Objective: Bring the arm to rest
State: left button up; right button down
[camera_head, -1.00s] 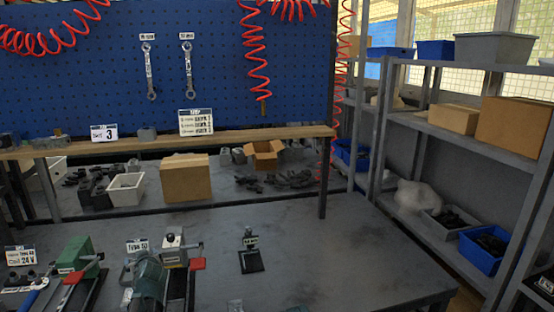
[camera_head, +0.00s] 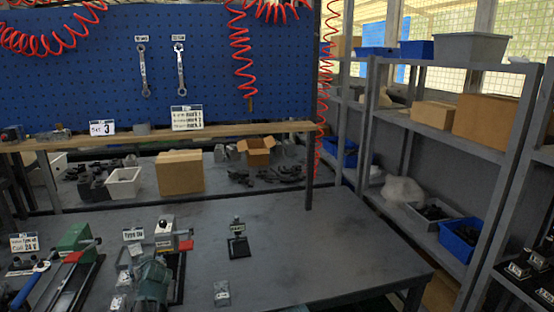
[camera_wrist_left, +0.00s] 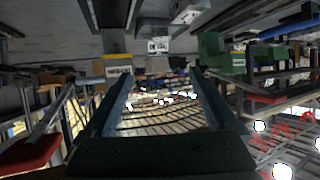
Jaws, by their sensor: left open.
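My left gripper (camera_wrist_left: 160,76) shows in the left wrist view, with its two fingers spread apart and nothing between them. The wrist view looks upside down, with a grey surface along the top and bright windows or lights below. A green-bodied device (camera_wrist_left: 221,58) shows to the right of the fingers, apart from them. I cannot make out either gripper in the head view. The arm itself is not clearly seen.
The grey workbench (camera_head: 330,245) holds a green device with a red handle (camera_head: 76,240), a teal device (camera_head: 153,280), a grey block device (camera_head: 165,228) and a small black stand (camera_head: 238,245). The bench's right half is clear. Shelving (camera_head: 425,65) stands at the right.

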pick_arm(q)
jog(key=s+d+f+m+g+h, duration=0.4)
jog(key=s+d+f+g, duration=0.15)
jog(key=s+d, duration=0.6)
jog(key=s+d+f+m+g+h, duration=0.35)
jog(key=s+d+f, duration=0.25)
jog(key=s+d, duration=0.6)
jog(key=s+d+f+m+g+y+b, duration=0.1)
jog(key=s+d+f+m+b, duration=0.3)
jog(key=d+f+b, duration=0.75)
notch_tip(320, 180, up, 14)
jog(key=p, duration=1.4)
jog(key=shift+s+d+n, duration=0.3)
jog(key=shift+d+n, duration=0.05)
jog(key=shift+d, duration=0.05)
